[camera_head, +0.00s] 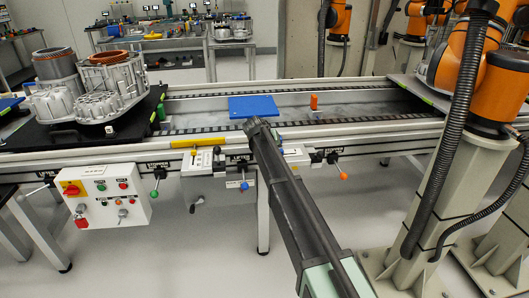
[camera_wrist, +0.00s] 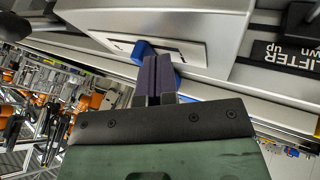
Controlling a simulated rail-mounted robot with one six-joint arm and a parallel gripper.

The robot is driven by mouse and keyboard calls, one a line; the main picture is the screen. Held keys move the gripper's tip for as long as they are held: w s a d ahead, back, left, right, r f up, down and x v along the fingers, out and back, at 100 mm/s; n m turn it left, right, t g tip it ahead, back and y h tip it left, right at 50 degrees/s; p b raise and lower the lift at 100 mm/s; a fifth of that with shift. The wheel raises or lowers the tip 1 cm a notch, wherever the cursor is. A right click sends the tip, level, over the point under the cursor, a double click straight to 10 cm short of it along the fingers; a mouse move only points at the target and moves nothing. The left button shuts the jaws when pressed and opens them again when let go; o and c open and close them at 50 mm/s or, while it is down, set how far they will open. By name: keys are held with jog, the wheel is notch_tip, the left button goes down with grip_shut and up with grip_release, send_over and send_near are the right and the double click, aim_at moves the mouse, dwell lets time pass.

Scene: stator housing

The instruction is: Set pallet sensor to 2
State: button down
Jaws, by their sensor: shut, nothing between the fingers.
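My gripper (camera_wrist: 158,62) is shut and empty in the wrist view, its two dark fingers together. The fingertips lie in front of a grey panel with a white label plate (camera_wrist: 120,40). A blue lever (camera_wrist: 142,48) shows just left of the fingertips, and more blue shows at their right. I cannot tell whether the fingers touch it. The lever's setting and the plate's markings are not readable. In the head view a blue knob (camera_head: 243,185) hangs below the conveyor's front edge, left of my arm. The fingers cannot be made out there.
A "LIFTER" label (camera_wrist: 290,48) is at the right of the wrist view. A control box (camera_head: 104,196) and green (camera_head: 154,193) and orange (camera_head: 343,176) knobs line the front.

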jog(key=shift+d, duration=0.3)
